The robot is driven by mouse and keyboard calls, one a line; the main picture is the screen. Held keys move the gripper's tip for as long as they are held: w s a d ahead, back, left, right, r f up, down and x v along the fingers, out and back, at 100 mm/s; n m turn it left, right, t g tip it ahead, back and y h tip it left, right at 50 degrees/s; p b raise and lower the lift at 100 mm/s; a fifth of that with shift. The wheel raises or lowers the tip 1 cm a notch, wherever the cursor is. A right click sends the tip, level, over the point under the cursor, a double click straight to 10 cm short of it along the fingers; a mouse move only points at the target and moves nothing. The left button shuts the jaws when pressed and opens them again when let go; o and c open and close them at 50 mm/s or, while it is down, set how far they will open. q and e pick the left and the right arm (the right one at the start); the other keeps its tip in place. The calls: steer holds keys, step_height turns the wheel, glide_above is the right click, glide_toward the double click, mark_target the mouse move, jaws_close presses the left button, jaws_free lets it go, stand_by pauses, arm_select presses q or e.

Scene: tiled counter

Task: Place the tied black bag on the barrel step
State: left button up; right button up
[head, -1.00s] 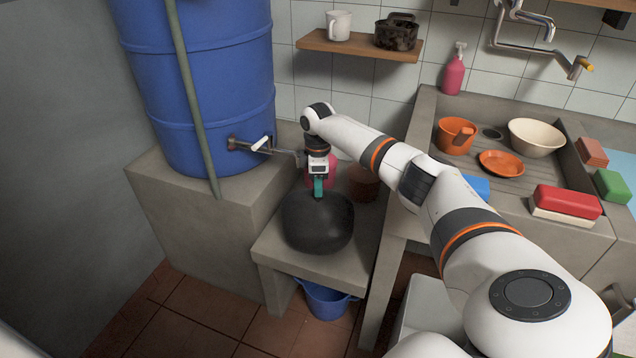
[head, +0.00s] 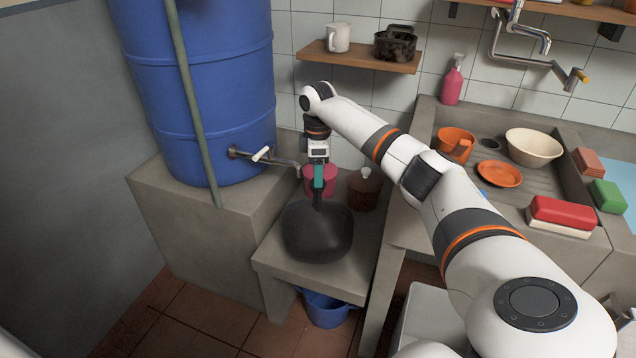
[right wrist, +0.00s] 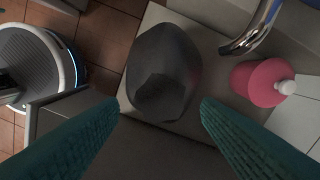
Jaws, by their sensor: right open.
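The tied black bag (head: 317,235) rests on the low concrete step (head: 352,278) beside the blue barrel (head: 205,90). Its dark tied neck points up in the head view. My right gripper (head: 318,190) is above the bag, pointing down, with its teal fingers near the neck. In the right wrist view the bag (right wrist: 163,75) lies ahead of the spread teal fingers (right wrist: 160,108), with nothing gripped between them. My left gripper is not in view.
The barrel's tap (head: 262,154) juts out close to my right gripper. A blue bucket (head: 326,310) sits below the step. The sink counter (head: 405,225) is at right.

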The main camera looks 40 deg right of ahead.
step_height(320, 180, up, 4)
steer(key=shift+r, duration=0.15)
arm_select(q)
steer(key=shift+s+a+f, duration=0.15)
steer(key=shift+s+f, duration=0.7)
